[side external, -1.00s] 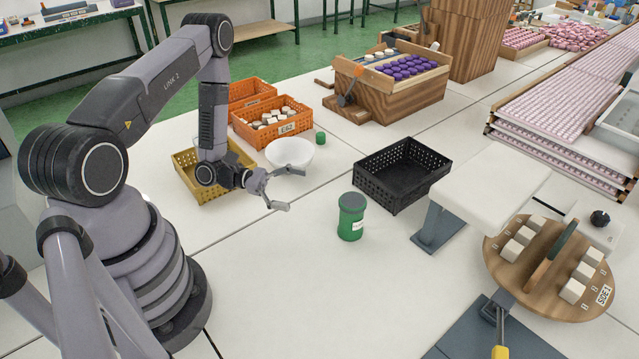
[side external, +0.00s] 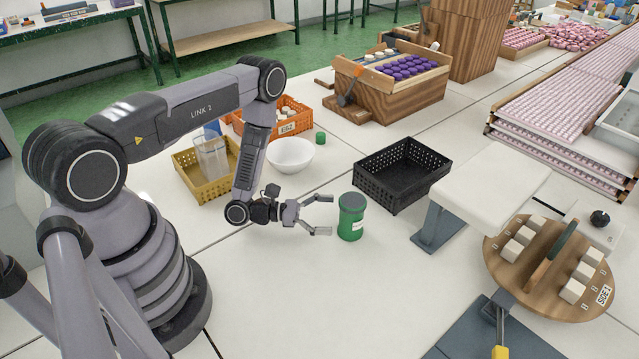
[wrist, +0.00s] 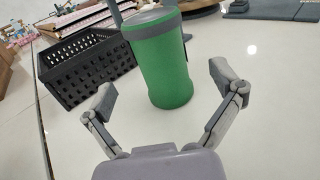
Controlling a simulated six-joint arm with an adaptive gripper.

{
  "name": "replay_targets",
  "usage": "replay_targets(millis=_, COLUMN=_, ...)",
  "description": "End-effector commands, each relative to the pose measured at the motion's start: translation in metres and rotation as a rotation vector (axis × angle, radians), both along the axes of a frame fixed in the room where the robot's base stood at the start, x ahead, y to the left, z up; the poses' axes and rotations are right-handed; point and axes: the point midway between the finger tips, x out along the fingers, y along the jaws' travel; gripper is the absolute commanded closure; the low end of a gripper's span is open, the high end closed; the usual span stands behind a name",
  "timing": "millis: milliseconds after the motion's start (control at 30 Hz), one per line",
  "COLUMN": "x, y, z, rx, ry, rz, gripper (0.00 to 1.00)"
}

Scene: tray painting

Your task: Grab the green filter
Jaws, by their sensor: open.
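In the wrist view, the green filter (wrist: 160,68) stands ahead, between the lines of the two spread fingers (wrist: 168,88). The fingertips appear short of it or beside its near side; I cannot tell whether they touch.
A black crate (side external: 362,188) stands just behind the filter, and a white bowl (side external: 290,155) lies behind my gripper. A yellow crate (side external: 184,174) and an orange crate (side external: 303,120) are further back. A round wooden plate (side external: 530,294) is at the right. The table in front is clear.

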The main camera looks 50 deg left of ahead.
Motion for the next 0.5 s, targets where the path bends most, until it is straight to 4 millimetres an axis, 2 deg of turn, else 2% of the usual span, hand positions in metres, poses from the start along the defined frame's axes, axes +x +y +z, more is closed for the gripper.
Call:
replay_targets(millis=233, x=0.026, y=-0.027, z=-0.001, rx=0.002, ry=-0.003, rz=-0.006, gripper=0.08)
replay_targets(millis=500, x=0.034, y=-0.033, z=-0.001, rx=0.000, ry=0.000, rz=-0.001, gripper=0.08)
